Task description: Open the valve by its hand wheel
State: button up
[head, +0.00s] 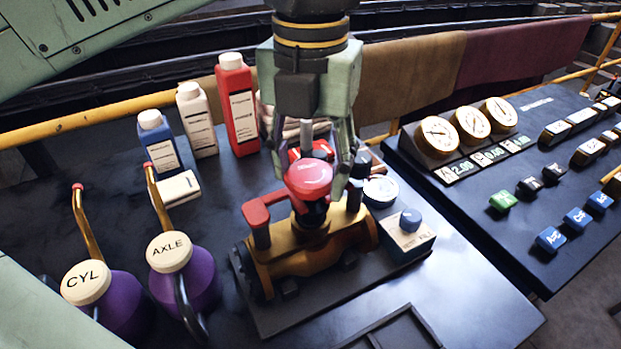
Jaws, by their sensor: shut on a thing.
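The valve (300,255) is a brass-coloured body bolted on a dark base plate on the bench. Its red hand wheel (309,176) sits on top of the stem, and a red lever handle (256,214) stands at its left. My gripper (312,170) points down over the valve, with one finger on each side behind the wheel's red top. It is shut on the hand wheel. The exact finger contact is partly hidden by the wheel and by the gripper itself.
A small block with a blue knob (410,219) and a round gauge (380,190) stand close at right. Purple oil cans (186,275) stand at left, bottles (237,104) behind. A control panel (470,190) lies at right. The bench's front right is mostly clear.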

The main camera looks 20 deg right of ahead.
jog(key=shift+n, duration=0.6)
jog(key=n+p, duration=0.1)
jog(key=n, duration=0.1)
jog(key=shift+n, duration=0.4)
jog(key=shift+c, duration=0.6)
jog(key=o, duration=1.4)
jog(key=shift+o, duration=0.2)
jog(key=shift+c, duration=0.2)
jog(key=shift+c, duration=1)
